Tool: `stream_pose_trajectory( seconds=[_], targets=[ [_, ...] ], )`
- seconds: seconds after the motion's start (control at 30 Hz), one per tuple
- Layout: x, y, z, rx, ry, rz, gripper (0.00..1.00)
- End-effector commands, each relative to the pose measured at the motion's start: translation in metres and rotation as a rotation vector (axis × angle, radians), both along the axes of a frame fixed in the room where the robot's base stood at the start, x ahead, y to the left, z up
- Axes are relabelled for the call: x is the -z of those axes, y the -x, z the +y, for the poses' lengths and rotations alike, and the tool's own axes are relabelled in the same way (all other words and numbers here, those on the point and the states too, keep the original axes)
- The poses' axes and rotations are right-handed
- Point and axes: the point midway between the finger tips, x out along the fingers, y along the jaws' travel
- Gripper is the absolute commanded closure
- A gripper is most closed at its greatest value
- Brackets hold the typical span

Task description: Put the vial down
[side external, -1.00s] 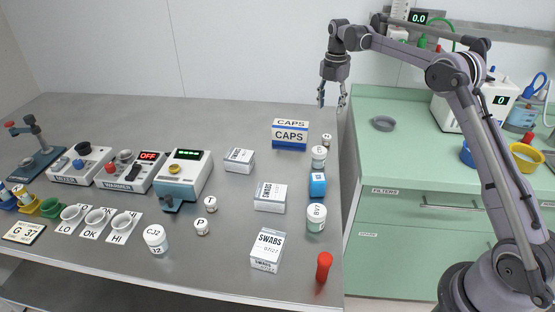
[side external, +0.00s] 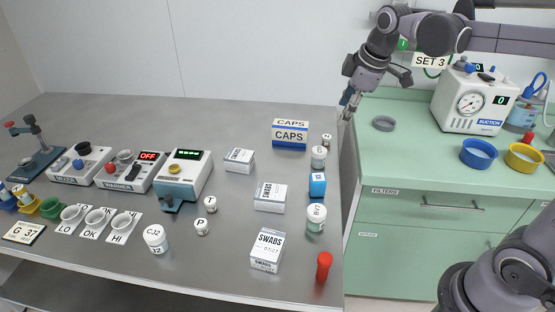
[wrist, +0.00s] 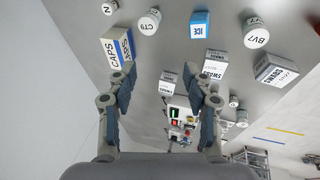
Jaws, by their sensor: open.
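My gripper (side external: 347,105) is open above the far right of the grey table, near the gap before the green cabinet. In the wrist view its two fingers (wrist: 160,80) stand apart with nothing held between them. Several white-capped vials or jars stand upright on the table: one marked BV7 (side external: 316,219), one marked CJ2 (side external: 156,240), one marked P (side external: 202,228), one marked T (side external: 211,205), one marked CT9 (wrist: 149,21) and a small one marked N (wrist: 110,7). I cannot tell which one the task means. None touches my gripper.
A CAPS box (side external: 290,134), a blue ICE box (side external: 317,185), SWABS boxes (side external: 267,250) and a red cylinder (side external: 324,266) crowd the table's right side. Devices, including a warmer (side external: 130,172), stand left. The green counter (side external: 400,150) holds a grey ring (side external: 383,124) and a suction unit (side external: 474,100).

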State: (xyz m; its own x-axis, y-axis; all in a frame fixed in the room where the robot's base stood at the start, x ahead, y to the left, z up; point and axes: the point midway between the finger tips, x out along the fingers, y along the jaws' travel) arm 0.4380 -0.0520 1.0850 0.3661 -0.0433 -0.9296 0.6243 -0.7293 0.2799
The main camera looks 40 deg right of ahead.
Motion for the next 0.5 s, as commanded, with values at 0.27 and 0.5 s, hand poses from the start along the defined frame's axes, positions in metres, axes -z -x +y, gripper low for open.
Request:
stream_pose_trajectory(
  seconds=[0.27, 0.5],
  targets=[
    [0.026, 0.077, 0.032, 0.331, -0.173, -0.138, 0.49],
    [0.06, 0.122, 0.048, 0.558, -0.331, -0.223, 0.49]
  ],
)
